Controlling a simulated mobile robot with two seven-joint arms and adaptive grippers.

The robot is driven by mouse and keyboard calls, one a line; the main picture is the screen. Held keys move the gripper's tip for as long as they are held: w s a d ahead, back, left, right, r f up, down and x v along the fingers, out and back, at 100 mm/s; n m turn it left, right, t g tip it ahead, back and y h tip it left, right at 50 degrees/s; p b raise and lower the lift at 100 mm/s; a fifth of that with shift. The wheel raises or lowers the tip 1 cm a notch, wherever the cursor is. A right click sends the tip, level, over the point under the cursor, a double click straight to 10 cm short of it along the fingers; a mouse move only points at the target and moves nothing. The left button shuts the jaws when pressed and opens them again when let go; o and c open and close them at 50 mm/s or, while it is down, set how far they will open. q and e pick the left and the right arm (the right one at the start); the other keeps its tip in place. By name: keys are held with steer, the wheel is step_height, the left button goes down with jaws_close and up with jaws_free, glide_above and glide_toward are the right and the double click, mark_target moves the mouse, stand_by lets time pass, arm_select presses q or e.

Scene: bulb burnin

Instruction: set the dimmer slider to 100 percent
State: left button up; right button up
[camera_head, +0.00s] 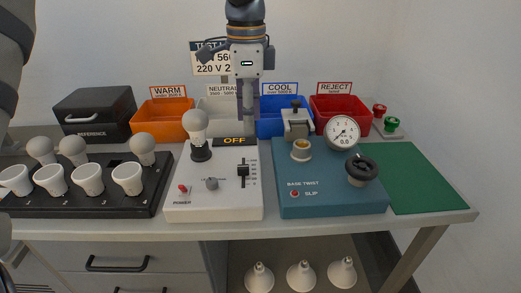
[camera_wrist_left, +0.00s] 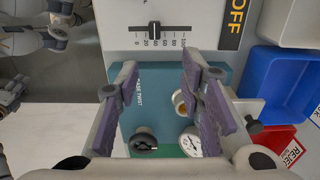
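The dimmer slider (camera_head: 243,170) is a black knob on a scale on the white control panel (camera_head: 188,208). In the left wrist view the slider (camera_wrist_left: 154,28) sits near the 40 mark, with 100 at the right end of the scale. My left gripper (camera_head: 250,124) hangs from above behind the panel; its fingers overlap edge-on in the head view. In the left wrist view the gripper (camera_wrist_left: 160,75) has its purple-padded fingers wide apart with nothing held, and the slider shows beyond the fingertips. My right gripper is not recognisable.
The panel carries an upright bulb (camera_head: 195,126), a red power switch (camera_head: 183,190), a knob (camera_head: 212,184) and an OFF display (camera_head: 235,141). The blue base-twist unit (camera_head: 330,207) stands close on the right, the black bulb rack (camera_head: 90,207) on the left. Colored bins stand behind.

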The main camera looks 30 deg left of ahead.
mark_target(248, 166)
arm_select(q)
steer(key=f, duration=0.7)
steer(key=s+f, duration=0.1)
steer(key=f, duration=0.3)
steer(key=shift+f, duration=0.15)
steer(key=shift+c, duration=0.2)
jaws_close()
